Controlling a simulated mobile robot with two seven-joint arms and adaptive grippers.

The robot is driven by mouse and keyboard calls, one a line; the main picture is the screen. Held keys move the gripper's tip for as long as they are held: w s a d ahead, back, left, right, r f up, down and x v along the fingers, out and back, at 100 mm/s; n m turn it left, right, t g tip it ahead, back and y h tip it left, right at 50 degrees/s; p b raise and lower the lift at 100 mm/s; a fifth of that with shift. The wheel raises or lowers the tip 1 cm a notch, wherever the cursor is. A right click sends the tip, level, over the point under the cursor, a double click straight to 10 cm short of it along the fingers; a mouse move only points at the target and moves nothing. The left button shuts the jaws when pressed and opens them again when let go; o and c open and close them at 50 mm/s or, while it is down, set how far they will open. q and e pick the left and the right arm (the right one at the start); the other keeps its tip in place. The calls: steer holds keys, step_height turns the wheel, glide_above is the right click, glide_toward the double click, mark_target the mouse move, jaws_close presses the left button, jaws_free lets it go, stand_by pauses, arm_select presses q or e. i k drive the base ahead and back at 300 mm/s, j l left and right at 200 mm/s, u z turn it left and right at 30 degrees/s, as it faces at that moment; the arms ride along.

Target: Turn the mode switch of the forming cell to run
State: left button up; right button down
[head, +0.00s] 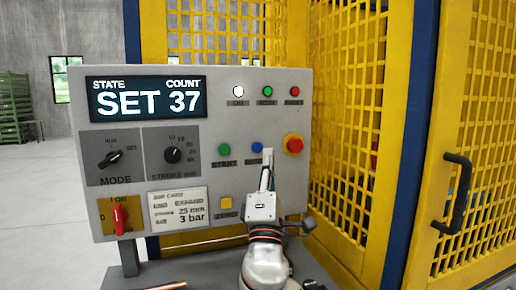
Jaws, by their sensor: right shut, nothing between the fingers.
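The mode switch (110,159) is a black rotary knob on a dark plate marked MODE, at the left of the grey control panel (225,122). Its pointer slants to the upper right, toward the label that seems to read SET. The display (146,98) reads STATE SET and COUNT 37. My right gripper (267,162) is shut and empty, pointing up in front of the panel's right half, well to the right of the mode switch. It partly hides the area near the blue button. My left gripper is not in view.
A stroke knob (172,155) sits just right of the mode switch, and a red rotary handle (120,219) below it. Green (225,150), blue (256,148) and red (293,144) buttons are near my gripper. A yellow mesh guard (345,120) stands at right.

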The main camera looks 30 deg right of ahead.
mark_target(112, 157)
steer(key=k+j, duration=0.8)
steer(key=j, duration=0.1)
